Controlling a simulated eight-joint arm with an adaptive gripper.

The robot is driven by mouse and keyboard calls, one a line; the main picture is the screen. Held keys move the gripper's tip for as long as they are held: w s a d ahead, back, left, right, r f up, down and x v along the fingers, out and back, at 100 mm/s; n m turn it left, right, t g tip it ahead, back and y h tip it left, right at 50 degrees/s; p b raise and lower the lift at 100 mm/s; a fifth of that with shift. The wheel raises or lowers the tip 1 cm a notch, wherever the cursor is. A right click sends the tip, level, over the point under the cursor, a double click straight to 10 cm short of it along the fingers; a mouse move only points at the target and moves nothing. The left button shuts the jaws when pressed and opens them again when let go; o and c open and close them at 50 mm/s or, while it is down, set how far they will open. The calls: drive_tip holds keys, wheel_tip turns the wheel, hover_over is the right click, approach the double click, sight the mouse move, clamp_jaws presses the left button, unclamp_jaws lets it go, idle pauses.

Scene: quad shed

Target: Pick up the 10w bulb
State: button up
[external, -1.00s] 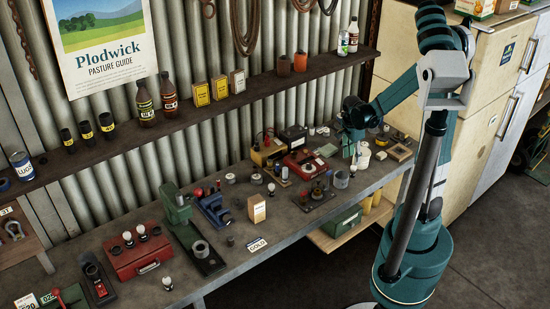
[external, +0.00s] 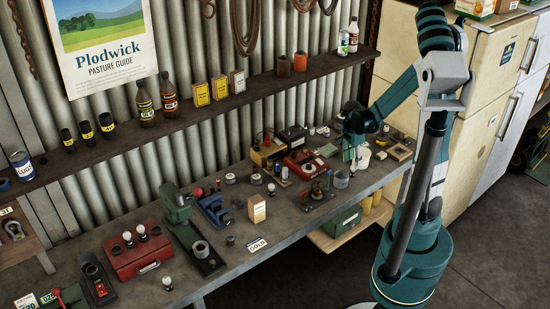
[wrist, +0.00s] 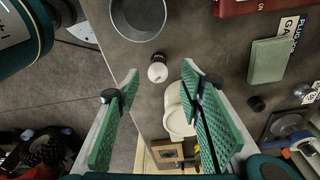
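In the wrist view a small bulb with a round white top and a dark base (wrist: 157,72) stands on the bench between a metal can and a cream cup. I cannot read a wattage on it. My gripper (wrist: 161,74) is open, its green fingers on either side of the bulb's line, with nothing held. In the external view my gripper (external: 350,153) points down over the bench's right part; the bulb below it is not clearly made out there. Other bulbs stand on the red case (external: 140,262), at the bench's front edge (external: 167,283) and mid-bench (external: 271,187).
The metal can (wrist: 138,14) and cream cup (wrist: 178,112) stand close to the bulb. A wooden box (wrist: 165,151) lies beyond the cup. A green box (wrist: 269,60) and a red box (wrist: 245,6) are to the right. The bench edge and floor are at left.

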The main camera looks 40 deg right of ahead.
sight(353, 171)
drive_tip(key=shift+f, duration=0.15)
drive_tip(key=shift+s+d+f, duration=0.1)
drive_tip(key=shift+d+f, duration=0.05)
drive_tip(key=shift+f, duration=0.65)
drive_tip(key=shift+s+d+f, duration=0.1)
drive_tip(key=shift+f, duration=0.75)
drive_tip(key=shift+s+d+f, duration=0.1)
drive_tip(key=shift+d+f, duration=0.05)
drive_tip(key=shift+f, duration=0.65)
drive_tip(key=c, duration=1)
